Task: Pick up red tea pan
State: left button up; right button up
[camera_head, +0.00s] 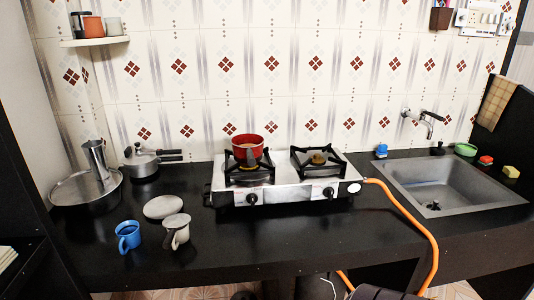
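The red tea pan (247,146) sits upright on the left burner of the two-burner gas stove (290,193). The right burner (318,159) is empty. Neither of my grippers can be made out in the head view, and nothing touches the pan.
The sink (446,185) is further right.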

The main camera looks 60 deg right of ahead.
aim_at(249, 155)
jog(key=l+z, duration=0.15)
jog(key=z, duration=1.45)
